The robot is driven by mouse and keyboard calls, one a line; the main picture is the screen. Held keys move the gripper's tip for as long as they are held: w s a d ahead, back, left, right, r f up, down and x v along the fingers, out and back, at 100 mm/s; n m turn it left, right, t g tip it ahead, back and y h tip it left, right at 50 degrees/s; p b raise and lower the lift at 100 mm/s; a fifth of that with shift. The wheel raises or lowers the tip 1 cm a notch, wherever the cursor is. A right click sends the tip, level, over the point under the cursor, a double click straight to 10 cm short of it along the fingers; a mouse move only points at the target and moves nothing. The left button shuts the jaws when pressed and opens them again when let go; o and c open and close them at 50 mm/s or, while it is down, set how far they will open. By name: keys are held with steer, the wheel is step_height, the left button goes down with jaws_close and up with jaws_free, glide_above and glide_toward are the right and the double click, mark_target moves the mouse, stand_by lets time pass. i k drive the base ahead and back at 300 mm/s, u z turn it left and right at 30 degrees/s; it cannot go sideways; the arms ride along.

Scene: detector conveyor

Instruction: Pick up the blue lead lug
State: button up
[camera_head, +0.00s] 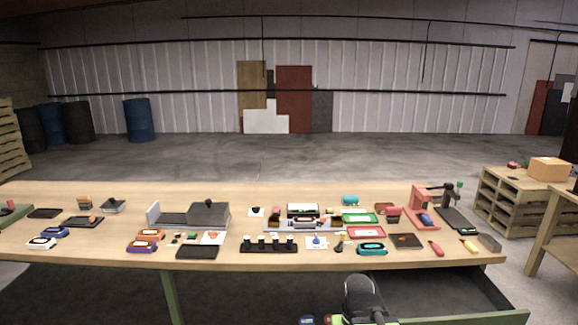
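A small blue piece (317,241) sits on a white card near the front middle of the long table; it may be the blue lead lug, but it is too small to be sure. Another blue piece (425,219) lies at the red press on the right. The dark, rounded end of my arm, probably my gripper (362,295), shows at the bottom, below the table's front edge and apart from both blue pieces. Its fingers cannot be made out.
The wooden table (120,205) carries many small parts. A black holder with several pegs (268,247) is left of the card, a red tray (366,232) right of it. An open drawer (455,292) juts out below at right. A pallet stack (515,205) stands beyond the right end.

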mark_target(425, 218)
steer(key=k, duration=1.3)
steer(key=z, duration=0.5)
steer(key=i, duration=1.1)
steer(key=z, duration=0.5)
steer(key=i, duration=1.25)
steer(key=z, duration=0.4)
